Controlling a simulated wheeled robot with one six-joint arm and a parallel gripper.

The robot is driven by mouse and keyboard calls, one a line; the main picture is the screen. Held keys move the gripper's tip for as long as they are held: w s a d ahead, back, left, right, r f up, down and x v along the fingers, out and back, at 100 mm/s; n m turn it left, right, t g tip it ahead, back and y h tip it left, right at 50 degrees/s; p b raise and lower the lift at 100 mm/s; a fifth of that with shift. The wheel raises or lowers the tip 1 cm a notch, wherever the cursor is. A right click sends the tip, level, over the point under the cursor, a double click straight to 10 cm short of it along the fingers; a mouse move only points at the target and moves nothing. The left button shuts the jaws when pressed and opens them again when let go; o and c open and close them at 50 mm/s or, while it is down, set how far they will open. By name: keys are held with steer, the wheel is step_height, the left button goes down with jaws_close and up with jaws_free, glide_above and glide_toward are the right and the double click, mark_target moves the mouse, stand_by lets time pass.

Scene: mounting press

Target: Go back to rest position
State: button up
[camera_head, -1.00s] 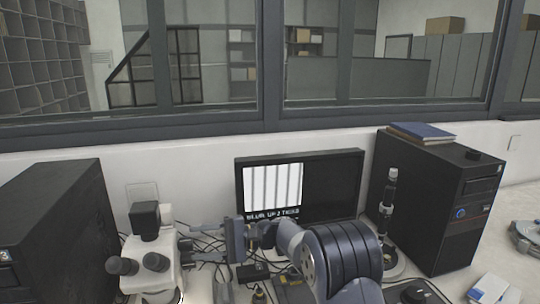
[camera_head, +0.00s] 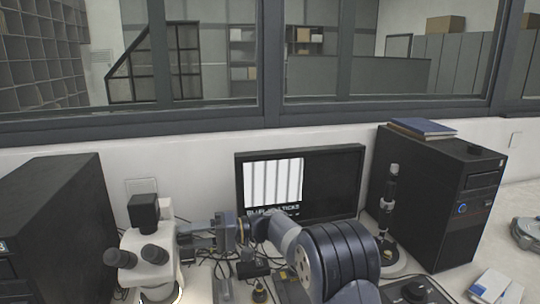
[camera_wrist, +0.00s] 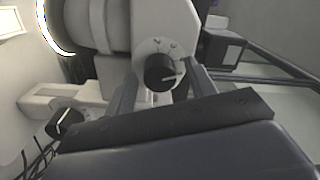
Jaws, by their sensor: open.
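My gripper (camera_head: 190,243) is open, its fingers pointing left at the white microscope (camera_head: 147,272) in the head view. The knob sits on the pale microscope body (camera_wrist: 118,28). I cannot tell if the fingers touch it.
A black cabinet (camera_head: 50,215) stands at the left. A black computer tower (camera_head: 435,200) stands at the right with a blue book (camera_head: 422,128) on top. A dark upright instrument (camera_head: 389,200) stands between the monitor and the tower. Cables lie behind my gripper.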

steer(key=w+d+n, duration=0.2)
steer(key=d+n, duration=0.5)
steer(key=d, duration=0.1)
stand_by(0.7)
steer(key=shift+d+r, duration=0.1)
steer(key=shift+b, duration=0.35)
